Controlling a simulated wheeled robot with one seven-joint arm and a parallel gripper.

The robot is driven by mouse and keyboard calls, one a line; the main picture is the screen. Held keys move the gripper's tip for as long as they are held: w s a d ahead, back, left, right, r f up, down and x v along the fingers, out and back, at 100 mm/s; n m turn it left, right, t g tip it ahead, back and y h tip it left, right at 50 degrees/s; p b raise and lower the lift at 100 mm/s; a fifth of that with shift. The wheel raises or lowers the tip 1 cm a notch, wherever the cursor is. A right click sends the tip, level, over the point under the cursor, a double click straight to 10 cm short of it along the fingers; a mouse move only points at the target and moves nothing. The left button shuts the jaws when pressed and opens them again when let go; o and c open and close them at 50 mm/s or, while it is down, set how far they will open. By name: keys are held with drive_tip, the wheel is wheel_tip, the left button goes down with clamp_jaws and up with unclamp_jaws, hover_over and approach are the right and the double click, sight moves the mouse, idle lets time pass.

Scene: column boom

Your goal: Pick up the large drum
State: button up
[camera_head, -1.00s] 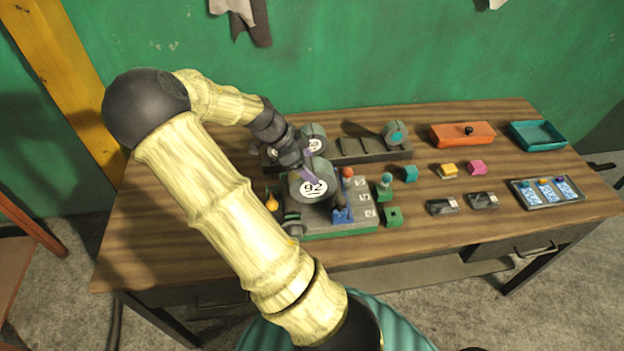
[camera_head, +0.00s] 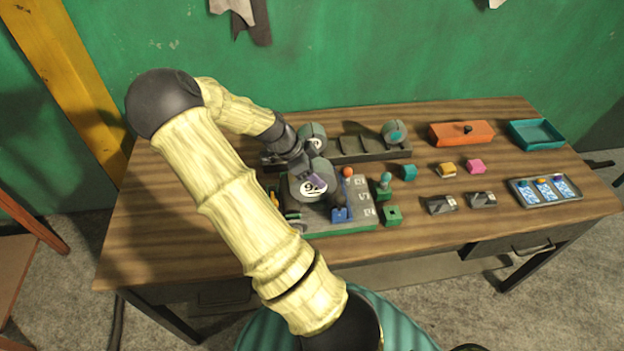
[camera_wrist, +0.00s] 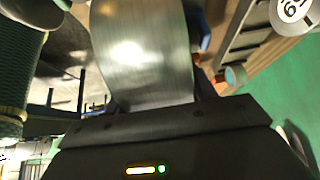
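The large drum (camera_head: 298,192) is a grey metal drum with a white number label on its front face. It sits at the left of a grey and green panel (camera_head: 345,225) on the table. My gripper (camera_head: 314,176) is at the drum from above, one purple fingertip across the label, partly covering it. In the wrist view the drum's shiny curved side (camera_wrist: 143,55) fills the space between my fingers, which reach down beside it. I cannot tell whether they press on it. The far finger is hidden in the head view.
Behind stands a dark rack with a smaller labelled drum (camera_head: 314,136) and a teal-faced roll (camera_head: 394,132). A red-topped lever (camera_head: 347,173) and a blue block (camera_head: 341,214) stand close right of the large drum. An orange box (camera_head: 461,133) and teal tray (camera_head: 537,134) are farther right.

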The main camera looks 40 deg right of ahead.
drive_tip(key=c, duration=0.8)
drive_tip(key=shift+o, duration=0.2)
wheel_tip(320, 180, up, 10)
drive_tip(key=shift+r+b, duration=0.1)
drive_tip(key=shift+b, duration=0.85)
